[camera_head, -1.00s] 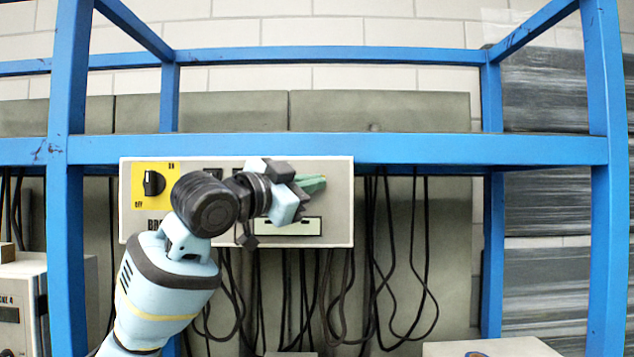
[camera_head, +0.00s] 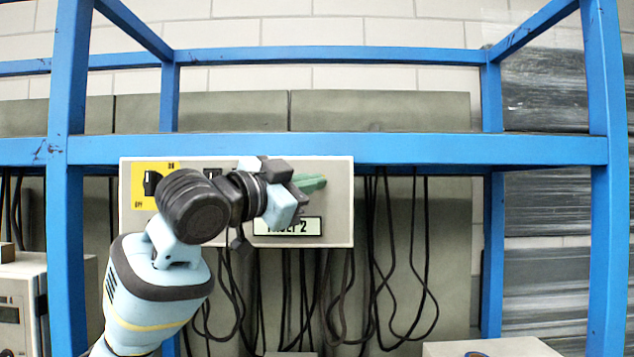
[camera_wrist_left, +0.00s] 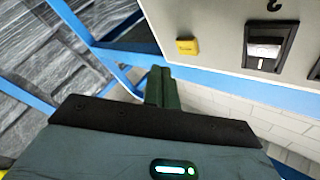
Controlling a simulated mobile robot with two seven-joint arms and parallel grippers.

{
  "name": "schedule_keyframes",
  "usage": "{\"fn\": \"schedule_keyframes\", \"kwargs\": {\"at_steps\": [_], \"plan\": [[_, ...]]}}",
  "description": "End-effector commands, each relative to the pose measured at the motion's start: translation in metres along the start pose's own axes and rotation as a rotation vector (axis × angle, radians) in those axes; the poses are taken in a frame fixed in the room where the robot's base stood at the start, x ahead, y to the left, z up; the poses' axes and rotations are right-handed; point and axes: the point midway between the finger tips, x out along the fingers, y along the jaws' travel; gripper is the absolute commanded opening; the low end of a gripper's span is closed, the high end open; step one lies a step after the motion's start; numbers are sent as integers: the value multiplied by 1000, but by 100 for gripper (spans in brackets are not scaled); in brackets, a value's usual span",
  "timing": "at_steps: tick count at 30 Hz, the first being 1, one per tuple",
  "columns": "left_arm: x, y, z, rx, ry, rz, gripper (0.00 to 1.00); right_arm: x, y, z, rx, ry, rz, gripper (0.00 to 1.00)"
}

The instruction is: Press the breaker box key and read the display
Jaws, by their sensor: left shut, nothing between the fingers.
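The breaker box (camera_head: 338,212) is a beige panel under the blue shelf beam in the head view. Its lit display (camera_head: 312,227) carries dark text ending in "2"; my gripper covers part of the letters before it. My left gripper (camera_head: 314,184) is in front of the panel, above the display, its green fingers shut and empty. The shut fingers also show in the left wrist view (camera_wrist_left: 160,85). There, a small yellow key (camera_wrist_left: 187,46) sits on the panel just beyond the fingertips, with a gap between them in the picture. My right gripper is out of view.
A black rotary knob (camera_head: 151,183) on a yellow plate is at the panel's left. A rocker switch (camera_wrist_left: 268,45) is beside the key in the wrist view. Black cables (camera_head: 390,270) hang below. Blue rack posts (camera_head: 606,240) stand either side.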

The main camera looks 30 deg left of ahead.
Motion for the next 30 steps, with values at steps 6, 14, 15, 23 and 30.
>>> {"fn": "schedule_keyframes", "kwargs": {"at_steps": [6, 14, 15, 23, 30], "plan": [[-13, 9, -10, 1, 2, 0, 0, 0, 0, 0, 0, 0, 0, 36], [-19, 14, -13, 0, -1, 0, 0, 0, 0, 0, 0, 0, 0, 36], [-19, 14, -13, 0, -1, 0, 0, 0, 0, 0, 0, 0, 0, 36], [-18, 13, -13, 0, 0, 0, 0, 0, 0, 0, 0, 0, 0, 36], [-18, 13, -13, 0, 0, 0, 0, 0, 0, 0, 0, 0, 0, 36]]}}
